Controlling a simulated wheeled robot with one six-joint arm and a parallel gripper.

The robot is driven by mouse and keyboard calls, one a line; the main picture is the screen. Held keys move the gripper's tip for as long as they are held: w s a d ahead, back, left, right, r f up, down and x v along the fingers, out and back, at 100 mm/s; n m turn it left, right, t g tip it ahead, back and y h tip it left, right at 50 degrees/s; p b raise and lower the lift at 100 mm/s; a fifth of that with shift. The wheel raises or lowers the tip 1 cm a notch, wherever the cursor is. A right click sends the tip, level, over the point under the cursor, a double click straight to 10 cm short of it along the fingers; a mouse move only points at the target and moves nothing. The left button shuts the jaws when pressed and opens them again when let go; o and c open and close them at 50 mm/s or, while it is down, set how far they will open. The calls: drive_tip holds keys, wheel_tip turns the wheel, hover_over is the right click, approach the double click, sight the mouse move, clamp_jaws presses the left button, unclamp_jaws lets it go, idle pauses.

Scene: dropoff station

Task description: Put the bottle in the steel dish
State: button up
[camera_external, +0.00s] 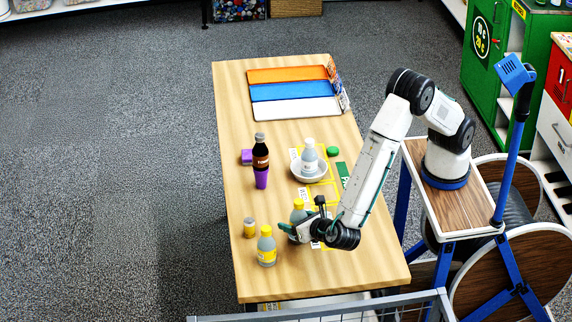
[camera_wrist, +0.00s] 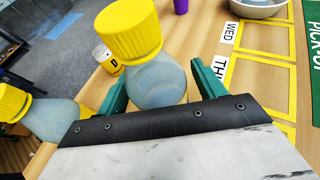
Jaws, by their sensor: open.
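A clear, grey-looking bottle with a yellow cap (camera_external: 298,211) stands on the table at my gripper (camera_external: 293,227). In the wrist view the same bottle (camera_wrist: 158,82) is between the two green fingers of my gripper (camera_wrist: 162,88). The fingers are open, with a finger on either side of it; whether they touch it I cannot tell. The steel dish (camera_external: 309,178) is farther back on the table, with a white-capped bottle (camera_external: 309,156) standing in it. The dish's edge also shows at the top of the wrist view (camera_wrist: 258,12).
A second yellow-capped bottle (camera_external: 267,247) stands just left of my gripper, near a small can (camera_external: 249,228). A dark bottle (camera_external: 260,155) stands with a purple cup (camera_external: 261,179). Coloured trays (camera_external: 290,91) lie at the back.

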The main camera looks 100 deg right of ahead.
drive_tip(key=v, duration=1.1)
